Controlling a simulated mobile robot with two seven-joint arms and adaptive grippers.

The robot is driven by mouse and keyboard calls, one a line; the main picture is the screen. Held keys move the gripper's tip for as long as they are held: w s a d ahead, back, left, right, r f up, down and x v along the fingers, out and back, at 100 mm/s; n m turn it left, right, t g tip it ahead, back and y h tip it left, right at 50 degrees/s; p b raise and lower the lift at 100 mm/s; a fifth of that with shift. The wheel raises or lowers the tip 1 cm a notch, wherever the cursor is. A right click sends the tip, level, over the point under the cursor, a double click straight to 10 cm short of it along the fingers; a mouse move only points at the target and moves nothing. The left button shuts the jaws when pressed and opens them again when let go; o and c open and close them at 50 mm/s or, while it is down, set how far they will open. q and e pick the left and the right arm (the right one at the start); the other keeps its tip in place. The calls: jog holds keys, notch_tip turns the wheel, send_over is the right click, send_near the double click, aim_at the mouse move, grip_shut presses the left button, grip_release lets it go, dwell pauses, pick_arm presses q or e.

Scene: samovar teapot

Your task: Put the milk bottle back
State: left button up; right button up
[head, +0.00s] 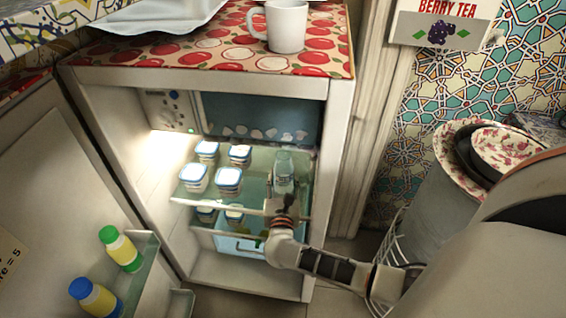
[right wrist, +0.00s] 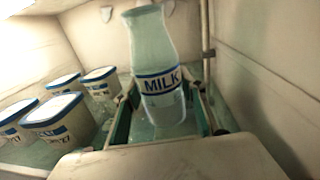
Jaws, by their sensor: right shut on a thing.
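The glass milk bottle (head: 283,165) is inside the open fridge, over the right side of the upper glass shelf (head: 254,195). It is about upright; I cannot tell whether its base touches the shelf. My right gripper (head: 281,190) reaches into the fridge from the front and is shut on the bottle. In the right wrist view the bottle (right wrist: 160,85), with its blue MILK label, is between the two fingers (right wrist: 163,88). My left gripper is not in view.
Several white tubs with blue bands (head: 228,180) stand left of the bottle, with more below. The fridge's right wall (right wrist: 265,70) is close beside the bottle. The open door (head: 70,190) at left holds green-capped (head: 120,249) and blue-capped (head: 93,297) bottles. A mug (head: 286,27) stands on top.

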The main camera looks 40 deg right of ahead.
aim_at(283, 183)
jog(key=o, duration=1.4)
jog(key=shift+f, duration=0.15)
jog(key=shift+c, duration=0.2)
jog(key=shift+r, duration=0.35)
jog(key=p+v, duration=0.1)
jog(key=v, duration=0.6)
jog(key=shift+f, duration=0.1)
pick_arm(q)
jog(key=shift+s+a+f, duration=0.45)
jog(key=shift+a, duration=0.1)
pick_arm(e)
jog(key=shift+s+a, duration=0.15)
jog(key=shift+s, duration=0.05)
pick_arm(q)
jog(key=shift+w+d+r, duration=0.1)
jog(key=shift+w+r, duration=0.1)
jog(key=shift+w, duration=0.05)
